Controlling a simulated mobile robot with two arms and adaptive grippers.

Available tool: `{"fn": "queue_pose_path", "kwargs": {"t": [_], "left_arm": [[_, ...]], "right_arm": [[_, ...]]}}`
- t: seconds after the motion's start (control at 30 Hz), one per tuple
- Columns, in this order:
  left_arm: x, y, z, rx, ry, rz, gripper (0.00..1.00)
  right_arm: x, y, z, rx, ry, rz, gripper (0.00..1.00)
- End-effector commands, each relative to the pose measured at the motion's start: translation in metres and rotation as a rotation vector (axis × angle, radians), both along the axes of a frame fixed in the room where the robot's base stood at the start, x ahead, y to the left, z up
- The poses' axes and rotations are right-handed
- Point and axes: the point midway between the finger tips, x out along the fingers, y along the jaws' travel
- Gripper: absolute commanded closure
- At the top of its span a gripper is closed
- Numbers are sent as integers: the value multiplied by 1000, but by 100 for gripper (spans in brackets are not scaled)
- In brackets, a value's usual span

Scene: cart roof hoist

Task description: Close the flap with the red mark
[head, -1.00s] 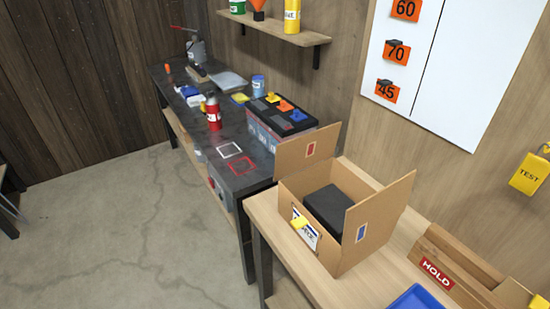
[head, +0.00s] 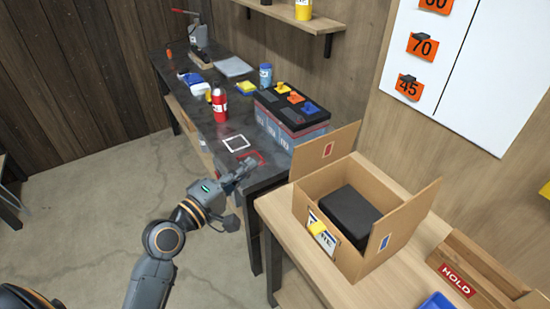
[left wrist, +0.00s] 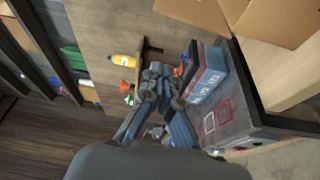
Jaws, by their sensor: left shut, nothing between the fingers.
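An open cardboard box (head: 330,245) stands on the light wood table, with a black block (head: 350,214) inside. Its flap with the red mark (head: 325,152) stands up on the far left side, with the red mark (head: 328,149) facing me. The flap with the blue mark (head: 405,222) stands up on the near right side. Part of the cardboard box (left wrist: 240,20) shows at the top of the left wrist view. My left gripper (head: 250,165) is shut and empty, left of the red-marked flap and apart from it. It also shows in the left wrist view (left wrist: 158,72). My right gripper is not in view.
The dark bench (head: 200,110) holds a red bottle (head: 219,104), a black-topped case (head: 290,115) and several small items. A wooden HOLD tray (head: 470,280) and a blue bin (head: 436,301) lie right of the box. A shelf (head: 310,25) hangs above.

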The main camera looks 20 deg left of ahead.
Motion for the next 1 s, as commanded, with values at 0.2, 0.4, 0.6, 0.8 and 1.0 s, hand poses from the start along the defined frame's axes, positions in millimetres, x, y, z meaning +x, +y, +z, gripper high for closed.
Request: {"fn": "queue_pose_path", "kwargs": {"t": [0.2, 0.4, 0.6, 0.8, 1.0], "left_arm": [[34, -12, 5, -3, 0, 0, 100], [73, -25, 6, 0, 1, -1, 100], [81, -43, 2, 0, 6, -2, 100], [69, -59, -1, 2, 3, 0, 100], [65, -63, -2, 3, 1, 0, 100]], "right_arm": [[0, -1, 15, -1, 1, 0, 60], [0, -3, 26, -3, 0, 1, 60], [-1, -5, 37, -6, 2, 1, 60], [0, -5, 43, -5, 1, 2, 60], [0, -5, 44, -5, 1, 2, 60]]}}
